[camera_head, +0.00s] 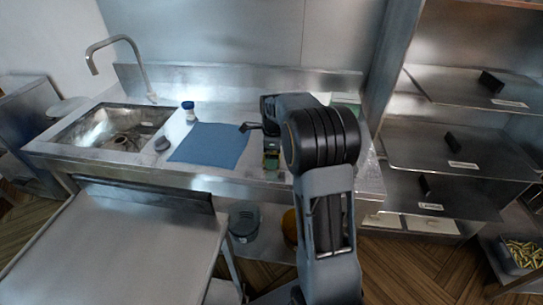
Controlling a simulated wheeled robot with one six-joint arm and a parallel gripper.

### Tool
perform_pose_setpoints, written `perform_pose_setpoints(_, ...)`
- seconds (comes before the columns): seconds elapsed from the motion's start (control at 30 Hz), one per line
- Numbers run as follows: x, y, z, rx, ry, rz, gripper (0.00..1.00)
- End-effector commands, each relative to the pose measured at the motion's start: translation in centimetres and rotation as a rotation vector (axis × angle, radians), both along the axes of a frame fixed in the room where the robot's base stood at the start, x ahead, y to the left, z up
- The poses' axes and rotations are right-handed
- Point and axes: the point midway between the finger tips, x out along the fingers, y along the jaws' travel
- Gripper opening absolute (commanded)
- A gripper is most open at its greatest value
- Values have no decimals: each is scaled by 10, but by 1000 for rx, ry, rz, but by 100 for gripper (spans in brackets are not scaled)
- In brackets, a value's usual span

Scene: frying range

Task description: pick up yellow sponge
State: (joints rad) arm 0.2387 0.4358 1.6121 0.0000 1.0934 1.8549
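A small block, yellowish-green with a darker part, probably the yellow sponge (271,160), lies on the steel counter near its front edge, right of the blue cloth. My gripper (257,130) is just above and behind it in the picture. One dark finger sticks out to the left over the cloth's right edge. The other finger is hidden or blends into the dark arm, so I cannot tell the opening. No object shows held in it. My arm hides the counter to the right of the block.
The blue cloth (210,144) lies flat on the counter (230,179). A steel table (110,240) is front left; shelves (440,147) stand right.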

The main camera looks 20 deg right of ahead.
Motion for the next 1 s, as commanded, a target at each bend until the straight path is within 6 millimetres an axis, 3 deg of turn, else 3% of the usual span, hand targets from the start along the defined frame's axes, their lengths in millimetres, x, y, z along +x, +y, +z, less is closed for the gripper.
perform_pose_setpoints(0.23,0,0,-1,0,0,0,100)
perform_pose_setpoints(0.53,0,0,-1,0,0,0,71)
perform_pose_setpoints(0.83,0,0,2,0,-1,0,71)
perform_pose_setpoints(1.0,0,0,14,-1,-3,0,71)
